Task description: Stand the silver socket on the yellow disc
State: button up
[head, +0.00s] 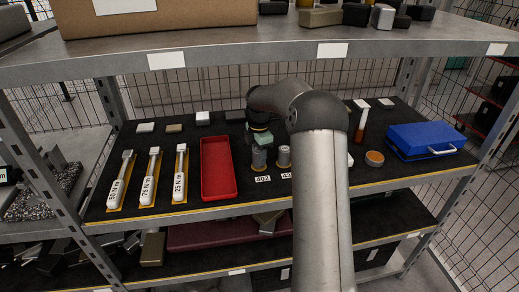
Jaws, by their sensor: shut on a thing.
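Two silver cylinders stand close together near the middle of the shelf in the head view. The left silver socket (259,159) is behind the label 402, and my gripper (261,142) is right above it, shut on its top. The right silver cylinder (284,157) stands beside it, apart from my gripper. A small round orange-yellow disc (374,157) with a darker rim lies to the right, left of the blue case. My arm covers the shelf between the cylinders and the disc. Whether the held socket touches the shelf is too small to tell.
A red tray (217,168) lies left of the sockets, with several torque wrenches (153,180) further left. A blue case (425,140) is at the right. An orange-handled tool (361,122) stands behind the disc. The upper shelf (250,60) hangs above.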

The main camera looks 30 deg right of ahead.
jog(key=shift+f, duration=0.4)
jog(key=o, duration=1.1)
jog(key=shift+f, duration=0.15)
jog(key=shift+o, duration=0.2)
jog(key=shift+r+b, duration=0.5)
jog(key=shift+r, duration=2.45)
